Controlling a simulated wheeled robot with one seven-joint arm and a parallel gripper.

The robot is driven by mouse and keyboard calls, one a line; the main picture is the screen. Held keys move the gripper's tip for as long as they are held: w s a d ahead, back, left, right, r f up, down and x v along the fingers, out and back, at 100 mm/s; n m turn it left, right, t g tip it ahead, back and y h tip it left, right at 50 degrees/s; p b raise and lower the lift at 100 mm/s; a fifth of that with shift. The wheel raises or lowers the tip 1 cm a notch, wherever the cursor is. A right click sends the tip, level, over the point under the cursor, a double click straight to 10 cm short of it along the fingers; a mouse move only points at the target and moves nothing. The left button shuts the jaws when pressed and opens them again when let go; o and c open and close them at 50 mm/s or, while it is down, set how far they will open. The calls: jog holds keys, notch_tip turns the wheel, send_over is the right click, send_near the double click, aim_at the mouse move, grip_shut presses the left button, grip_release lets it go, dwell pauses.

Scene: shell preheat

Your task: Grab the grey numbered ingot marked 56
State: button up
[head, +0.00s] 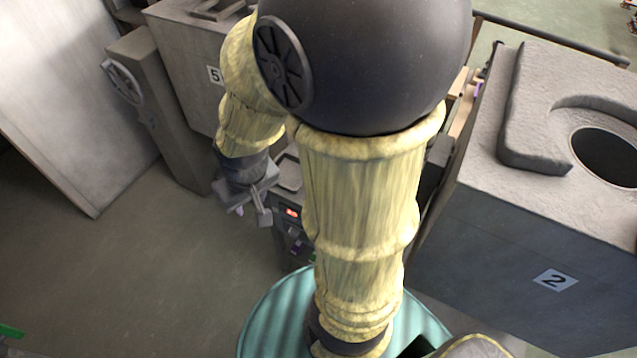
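I see no grey ingot marked 56 in the head view; my own arm covers much of the middle of the picture. My gripper (252,208) hangs at the end of my arm, left of centre, pointing down. It is small and partly turned away, so I cannot tell whether its fingers are open or shut. I see nothing clearly held in it.
A grey block marked 2 (478,255), with a round opening on top, stands at the right. A grey block marked 5 (185,60) stands at the upper left, beside a handwheel (123,82). A dark unit with a red display (292,212) is beside my gripper.

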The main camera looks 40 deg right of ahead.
jog(key=shift+s, duration=0.1)
jog(key=shift+o, duration=0.8)
jog(key=o, duration=0.4)
jog(key=shift+f, duration=0.15)
jog(key=shift+c, duration=0.2)
jog(key=shift+o, duration=0.4)
jog(key=w+f+m+b, duration=0.3)
jog(key=f, duration=0.6)
jog(key=shift+w+a+m+b, duration=0.3)
jog(key=shift+b, duration=0.05)
jog(key=w+d+f+m+h+b, duration=0.2)
jog(key=d+f+m+h+b, duration=0.15)
jog(key=f, duration=0.55)
jog(key=w+d+f+m+h+b, duration=0.25)
jog(key=d+f+m, duration=0.2)
jog(key=f, duration=0.35)
jog(key=d+f+m+t+h+b, duration=0.1)
jog(key=d+m+h+b, duration=0.1)
jog(key=d+h+b, duration=0.2)
jog(key=d+h, duration=0.3)
jog(key=d, duration=0.1)
jog(key=shift+f+m+t+b, duration=0.3)
jog(key=shift+f+m, duration=0.05)
jog(key=shift+m, duration=0.05)
